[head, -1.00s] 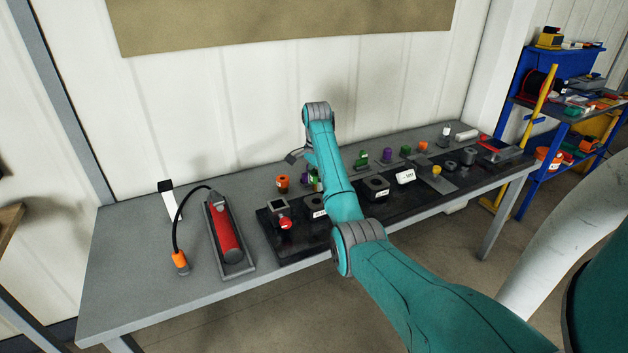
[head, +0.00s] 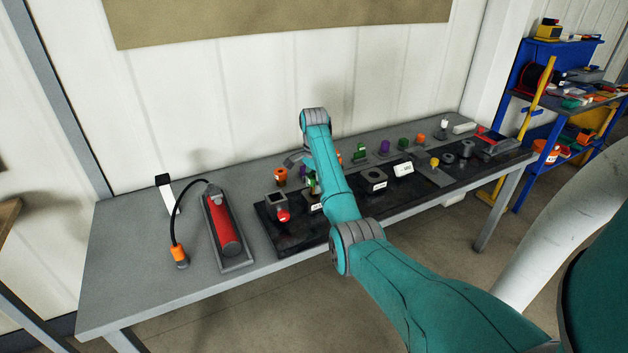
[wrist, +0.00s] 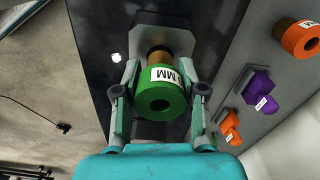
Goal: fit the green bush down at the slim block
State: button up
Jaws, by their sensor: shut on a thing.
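The green bush (wrist: 180,98) with a white label is between the fingers of my gripper (wrist: 160,84) in the wrist view, its round hole facing the camera. A brown cylinder (wrist: 158,54) shows just past the bush, in front of a grey block (wrist: 150,20); this block may be the slim block. I cannot tell whether the bush is around the cylinder or only in line with it. In the head view, a bit of green bush (head: 312,186) shows beside my arm, above a labelled block (head: 316,207). My arm hides most of the gripper there.
The bench (head: 130,270) carries a red cylinder (head: 222,225) on a tray at left. Orange (head: 280,175), purple (head: 384,147) and green (head: 403,143) bushes stand behind the dark base. Orange (wrist: 298,38) and purple (wrist: 258,86) ones line the wrist view's right side.

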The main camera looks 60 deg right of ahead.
jog(key=shift+f, duration=1.05)
jog(key=o, duration=1.3)
